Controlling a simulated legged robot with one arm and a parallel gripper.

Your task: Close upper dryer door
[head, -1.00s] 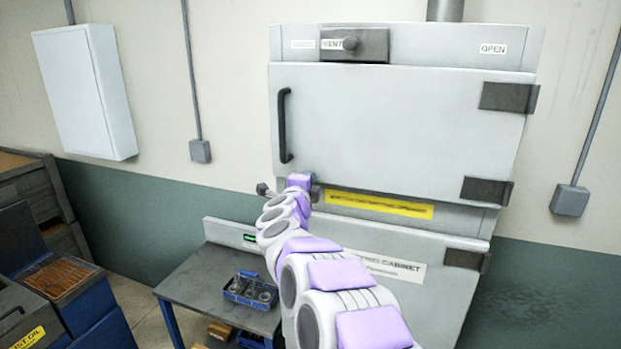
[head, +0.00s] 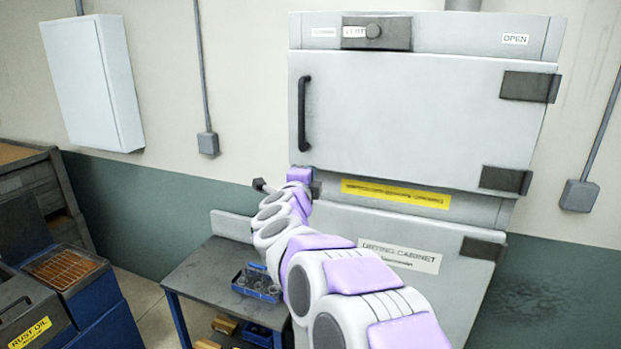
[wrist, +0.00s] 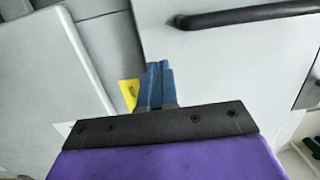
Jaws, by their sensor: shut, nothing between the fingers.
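The upper dryer door (head: 420,120) is a wide light-grey panel with a vertical dark handle (head: 304,113) on its left and dark hinges (head: 530,87) on its right. It lies close to the cabinet front; I cannot tell whether a small gap remains. My arm reaches up to just below the handle in the head view, where my fingers are hidden. In the wrist view, my gripper (wrist: 160,85) has its two blue fingers together and empty. They overlap the door panel's edge (wrist: 220,65) in the picture, apart from the handle (wrist: 255,14); contact is unclear.
A yellow label (head: 396,194) runs below the upper door, above the lower cabinet front (head: 400,290). A low metal table (head: 205,275) with a blue parts tray (head: 258,284) stands at the left. A wall box (head: 93,84) hangs far left. Blue equipment (head: 75,280) stands lower left.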

